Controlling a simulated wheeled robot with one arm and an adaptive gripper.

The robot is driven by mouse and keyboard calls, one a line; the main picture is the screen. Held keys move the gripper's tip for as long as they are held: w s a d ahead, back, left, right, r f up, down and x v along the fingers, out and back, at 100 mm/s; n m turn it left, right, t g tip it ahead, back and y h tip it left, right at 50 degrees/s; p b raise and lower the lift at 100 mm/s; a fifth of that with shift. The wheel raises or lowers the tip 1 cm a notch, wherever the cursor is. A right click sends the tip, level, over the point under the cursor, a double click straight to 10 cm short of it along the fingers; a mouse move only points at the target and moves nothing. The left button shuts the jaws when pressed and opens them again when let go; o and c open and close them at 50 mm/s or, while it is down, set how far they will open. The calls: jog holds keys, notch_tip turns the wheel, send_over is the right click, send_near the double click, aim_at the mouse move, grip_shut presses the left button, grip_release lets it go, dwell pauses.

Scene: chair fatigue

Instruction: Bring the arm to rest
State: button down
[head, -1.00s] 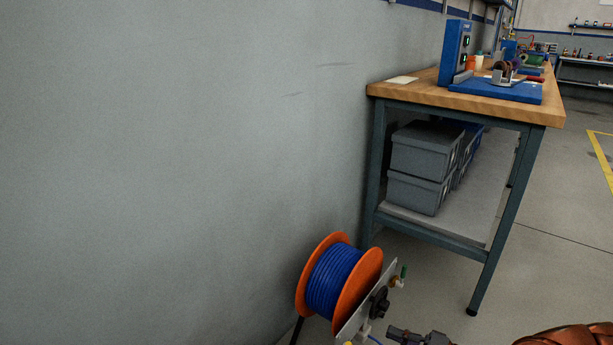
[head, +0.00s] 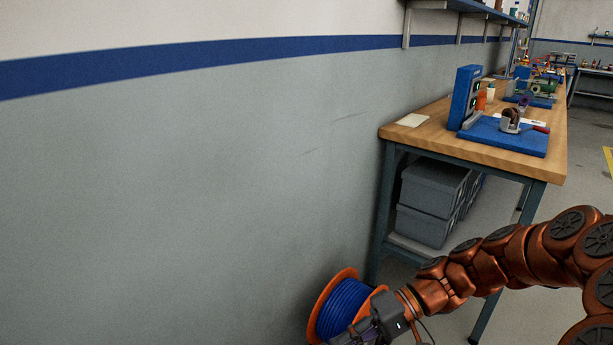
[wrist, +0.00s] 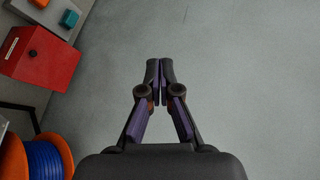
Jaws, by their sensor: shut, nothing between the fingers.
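My copper-coloured arm (head: 490,262) reaches in from the right edge of the head view, bent and slanting down to the left. The dark wrist end overlaps the lower right of the cable reel in that view; its fingertips are hard to make out there. In the wrist view my gripper (wrist: 160,68) is shut, its fingertips together with nothing between them, in front of a plain grey surface. The orange reel with blue cable (head: 342,308) is partly hidden by the wrist; it also shows at the lower left of the wrist view (wrist: 44,160), apart from the fingers.
A wood-topped workbench (head: 420,126) stands at right with a blue fixture (head: 466,97) on top and grey bins (head: 430,202) beneath. A grey wall (head: 180,200) fills the left. The wrist view shows a red box (wrist: 38,58) at upper left.

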jog(key=s+d+r+h+p, duration=0.1)
jog(key=s+r+h+p, duration=0.5)
jog(key=s+r+p, duration=0.4)
jog(key=s+d+r+m+t+h+p, duration=0.2)
jog(key=s+d+r+h+p, duration=0.4)
jog(key=s+d+r+p, duration=0.3)
notch_tip(320, 180, up, 4)
jog(key=shift+d+r+m+h+p, duration=0.1)
jog(key=shift+d+m+h+p, duration=0.25)
jog(key=shift+d, duration=0.3)
